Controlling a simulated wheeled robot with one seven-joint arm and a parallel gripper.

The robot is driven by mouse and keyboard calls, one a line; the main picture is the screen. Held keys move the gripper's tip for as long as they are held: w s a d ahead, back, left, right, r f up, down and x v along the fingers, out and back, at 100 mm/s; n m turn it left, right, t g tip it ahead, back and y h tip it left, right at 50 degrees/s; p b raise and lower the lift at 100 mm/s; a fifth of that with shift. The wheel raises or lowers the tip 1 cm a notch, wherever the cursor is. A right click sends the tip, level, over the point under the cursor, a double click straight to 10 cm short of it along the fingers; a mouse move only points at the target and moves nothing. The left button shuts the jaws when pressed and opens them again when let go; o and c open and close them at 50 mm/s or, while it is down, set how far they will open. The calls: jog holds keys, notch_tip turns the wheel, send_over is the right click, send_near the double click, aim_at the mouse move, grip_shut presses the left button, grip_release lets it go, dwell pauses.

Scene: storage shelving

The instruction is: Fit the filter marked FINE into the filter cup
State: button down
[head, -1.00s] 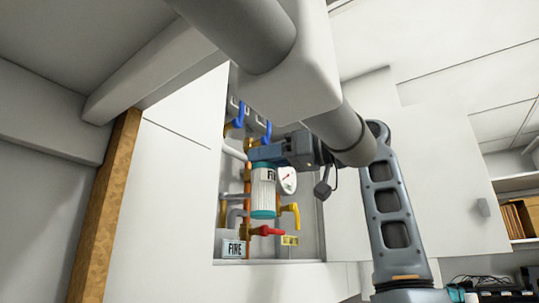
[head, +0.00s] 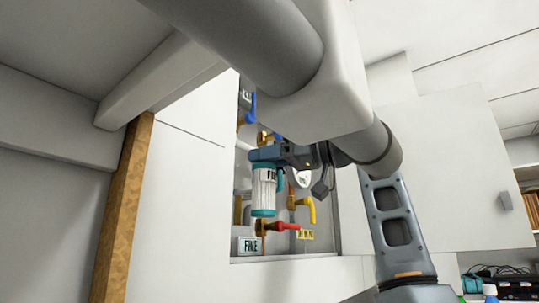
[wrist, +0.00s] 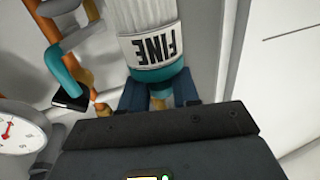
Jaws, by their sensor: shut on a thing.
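The filter (head: 264,190) is a pale pleated cylinder with teal ends and a FINE label near its top. My gripper (head: 268,154) is shut on its top end, and the filter hangs upright below the jaws in front of the pipes. In the wrist view the filter (wrist: 148,18) shows its upside-down FINE label and teal cap, with the blue jaws of my gripper (wrist: 160,95) on either side of a tan part. A plate that appears to read FINE (head: 248,245) is at the lower left of the recess. I cannot make out the filter cup.
The open recess holds pipes, a red-handled valve (head: 284,226), a yellow handle (head: 308,205) and blue handles (head: 250,108). A gauge (wrist: 14,134) is at the left in the wrist view. A wooden post (head: 122,210) stands left. A ledge (head: 300,274) runs below.

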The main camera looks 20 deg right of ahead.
aim_at(274, 192)
jog(key=shift+p+x, duration=0.5)
jog(key=shift+x, duration=0.55)
jog(key=shift+w+a+f+b, duration=0.45)
jog(key=shift+w+f+b, duration=0.2)
jog(key=shift+f, duration=0.45)
jog(key=shift+w+a+f+b, duration=0.5)
jog(key=shift+w+f, duration=0.3)
jog(key=shift+f, duration=0.3)
jog(key=shift+w+a+f+b, duration=0.35)
jog(key=shift+w+f+b, duration=0.35)
jog(key=shift+f, duration=0.5)
jog(key=c, duration=0.8)
grip_release()
jog(key=shift+o, duration=0.2)
jog(key=shift+b+v, duration=1.15)
jog(key=shift+v, duration=2.7)
jog(key=shift+s, duration=0.1)
